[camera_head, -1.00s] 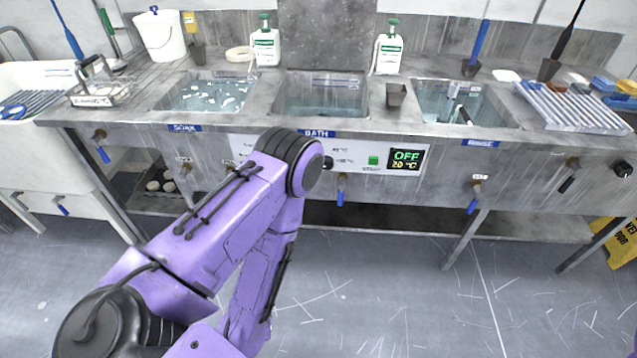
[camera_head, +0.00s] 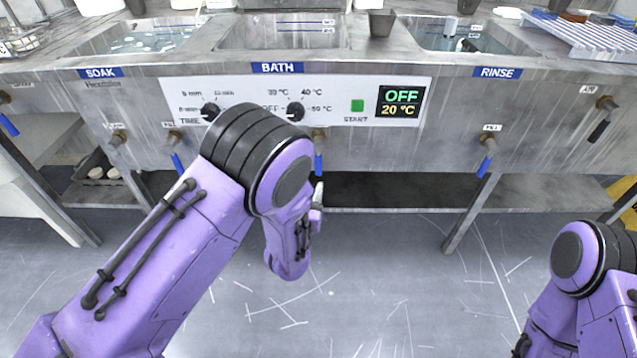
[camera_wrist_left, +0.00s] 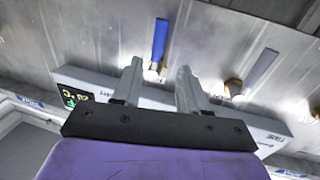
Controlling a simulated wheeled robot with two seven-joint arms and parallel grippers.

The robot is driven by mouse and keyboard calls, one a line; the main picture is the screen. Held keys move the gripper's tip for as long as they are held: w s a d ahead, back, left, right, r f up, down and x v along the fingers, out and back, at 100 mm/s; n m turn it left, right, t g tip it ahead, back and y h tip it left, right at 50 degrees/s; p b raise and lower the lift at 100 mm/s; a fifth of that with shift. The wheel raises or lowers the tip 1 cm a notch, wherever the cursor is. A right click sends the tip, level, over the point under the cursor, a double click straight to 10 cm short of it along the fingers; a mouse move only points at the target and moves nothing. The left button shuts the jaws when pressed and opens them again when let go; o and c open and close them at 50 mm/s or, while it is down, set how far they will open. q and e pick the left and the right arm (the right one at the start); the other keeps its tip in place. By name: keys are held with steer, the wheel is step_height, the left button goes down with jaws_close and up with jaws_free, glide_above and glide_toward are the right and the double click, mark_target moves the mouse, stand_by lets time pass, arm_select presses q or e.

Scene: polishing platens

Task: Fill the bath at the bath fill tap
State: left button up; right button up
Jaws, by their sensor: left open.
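The bath (camera_head: 283,38) is the middle basin, above the blue BATH label; I cannot tell its water level. A tap with a blue handle (camera_head: 319,162) hangs on the front panel below it, handle pointing down; its label is unreadable. It also shows in the left wrist view, where the blue handle (camera_wrist_left: 160,40) and brass body lie in line with the gap between my fingers. My left gripper (camera_wrist_left: 159,68) is open and empty; whether it touches the tap is unclear. In the head view only a pale finger part (camera_head: 317,194) shows behind my left arm. My right gripper is outside the picture.
The control panel has a display (camera_head: 400,102) reading OFF and 20 °C, a green START button (camera_head: 357,105) and knobs. Another blue-handled tap (camera_head: 177,160) is to the left; the rinse tap (camera_head: 487,158) is to the right. A shelf (camera_head: 400,190) runs below.

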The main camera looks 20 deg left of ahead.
arm_select(q)
steer(key=w, duration=0.3)
steer(key=w+b, duration=0.1)
steer(key=w, duration=0.6)
steer(key=shift+w+a+r, duration=0.2)
steer(key=shift+w+a, duration=0.1)
jaws_close()
